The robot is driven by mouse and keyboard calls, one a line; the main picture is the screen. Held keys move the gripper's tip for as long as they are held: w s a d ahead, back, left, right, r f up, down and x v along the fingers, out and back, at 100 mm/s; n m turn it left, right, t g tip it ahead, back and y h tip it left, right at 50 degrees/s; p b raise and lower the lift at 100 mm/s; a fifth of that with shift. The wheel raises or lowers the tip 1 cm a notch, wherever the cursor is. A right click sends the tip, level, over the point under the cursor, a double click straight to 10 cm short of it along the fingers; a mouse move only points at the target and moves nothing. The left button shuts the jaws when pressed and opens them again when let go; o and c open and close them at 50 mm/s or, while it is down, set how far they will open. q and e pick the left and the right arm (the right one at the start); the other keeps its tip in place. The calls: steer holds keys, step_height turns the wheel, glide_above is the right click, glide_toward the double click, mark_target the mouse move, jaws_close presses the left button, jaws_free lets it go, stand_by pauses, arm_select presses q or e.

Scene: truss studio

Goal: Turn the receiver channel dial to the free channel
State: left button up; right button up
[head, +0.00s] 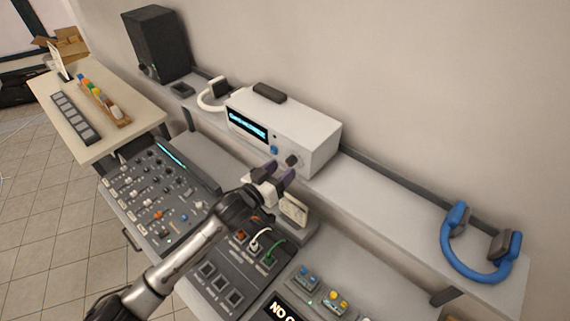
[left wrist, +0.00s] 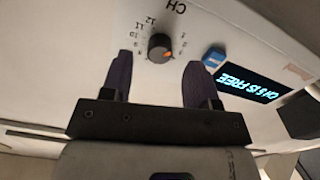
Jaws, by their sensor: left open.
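The white receiver (head: 300,130) stands on the wall shelf, its front facing the desk. Its dark channel dial (head: 292,160) is at the front's right end. In the left wrist view the dial (left wrist: 160,47) shows an orange mark at its lower right; numbers 9 to 12 read along its left side. The lit display (left wrist: 248,84) reads that a channel is free; its digit is hard to read. My left gripper (head: 277,173) is open and empty in front of the dial. In the wrist view its dark fingers lie either side of the dial, apparently not touching it. My right gripper is out of view.
A blue button (left wrist: 214,58) sits beside the dial. Below are a mixing console (head: 150,195) and a patch panel with plugged cables (head: 255,255). A black speaker (head: 157,45) stands at the far left.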

arm_select(q)
steer(key=shift+x, duration=1.05)
steer(key=shift+c, duration=0.2)
steer(key=c, duration=0.9)
